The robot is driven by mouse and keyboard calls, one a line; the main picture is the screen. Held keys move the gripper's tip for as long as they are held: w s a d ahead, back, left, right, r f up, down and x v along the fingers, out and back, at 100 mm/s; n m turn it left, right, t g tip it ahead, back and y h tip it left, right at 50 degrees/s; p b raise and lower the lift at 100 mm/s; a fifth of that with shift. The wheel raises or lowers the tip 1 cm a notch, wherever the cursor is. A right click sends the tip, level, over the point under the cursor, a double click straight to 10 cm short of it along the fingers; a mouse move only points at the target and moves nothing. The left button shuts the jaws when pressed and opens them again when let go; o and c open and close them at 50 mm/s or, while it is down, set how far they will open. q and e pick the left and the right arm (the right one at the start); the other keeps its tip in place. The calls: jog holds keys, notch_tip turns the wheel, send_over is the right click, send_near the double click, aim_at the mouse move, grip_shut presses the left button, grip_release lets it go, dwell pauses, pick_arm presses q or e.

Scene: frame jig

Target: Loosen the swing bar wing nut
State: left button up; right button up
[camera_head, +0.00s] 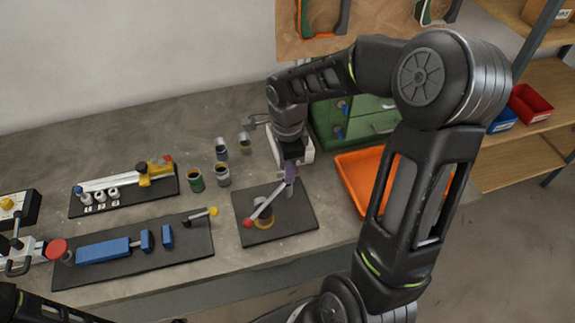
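My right gripper (290,178) points down over the far part of a small dark plate (299,221). Its fingertips are small and partly hidden by the wrist, so I cannot tell whether they are open or shut. On this plate a pale bar (264,206) with a red ball end (247,224) lies slanted over a yellow ring (263,223). I cannot make out which part is the wing nut.
Several small cups, one a green can (195,181), stand behind the plates. An orange tray (352,181) and a green drawer box (377,124) are to the right, partly behind my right arm. Bare bench lies between the plates.

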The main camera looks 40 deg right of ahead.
jog(key=shift+c, duration=0.4)
grip_shut()
